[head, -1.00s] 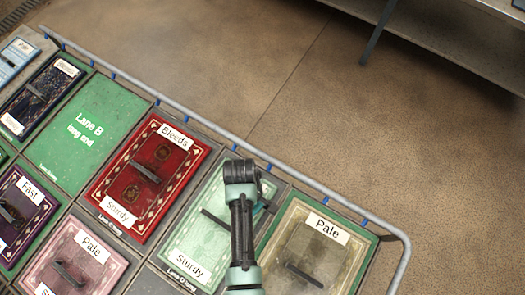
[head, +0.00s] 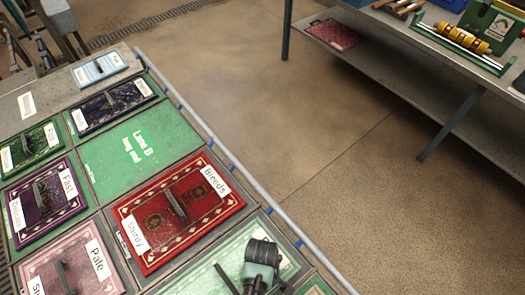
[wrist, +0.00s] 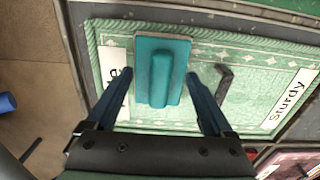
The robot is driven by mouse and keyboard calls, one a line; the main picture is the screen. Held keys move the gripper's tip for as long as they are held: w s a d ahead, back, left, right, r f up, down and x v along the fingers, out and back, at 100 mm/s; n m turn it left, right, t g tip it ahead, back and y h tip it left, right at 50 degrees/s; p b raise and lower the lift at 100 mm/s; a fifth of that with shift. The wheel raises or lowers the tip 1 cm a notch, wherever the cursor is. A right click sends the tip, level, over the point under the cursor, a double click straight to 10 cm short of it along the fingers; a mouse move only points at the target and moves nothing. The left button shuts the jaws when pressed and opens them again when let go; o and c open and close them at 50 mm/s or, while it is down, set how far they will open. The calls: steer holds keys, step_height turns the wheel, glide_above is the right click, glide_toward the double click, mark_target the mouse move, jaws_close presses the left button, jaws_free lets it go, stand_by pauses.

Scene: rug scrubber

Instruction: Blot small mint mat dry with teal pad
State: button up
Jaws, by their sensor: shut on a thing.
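The mint mat (head: 203,283) lies at the bottom of the head view, partly cut off and partly covered by my arm. In the wrist view the mint mat (wrist: 240,100) fills most of the picture, with a "Sturdy" label at its right end and a dark handle near its middle. The teal pad (wrist: 175,88), a flat block with a raised grip, is over the left part of the mat and partly hides another label. My gripper (wrist: 159,78) is shut on the teal pad. Whether the pad touches the mat is unclear.
A red mat (head: 150,243) labelled "Bleeds" and "Sturdy" lies beside the mint mat. Purple (head: 68,205), pink (head: 72,252) and dark blue (head: 122,99) mats lie farther left. The green "Lane B" panel (head: 115,170) is bare. A rail (head: 215,140) edges the rack; open floor lies beyond.

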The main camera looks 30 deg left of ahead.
steer(key=shift+f, duration=0.25)
stand_by(0.4)
steer(key=shift+f, duration=0.15)
stand_by(1.7)
step_height(320, 180, up, 5)
steer(key=p, duration=0.4)
steer(key=shift+f, duration=0.1)
steer(key=shift+w+f, duration=0.1)
stand_by(0.7)
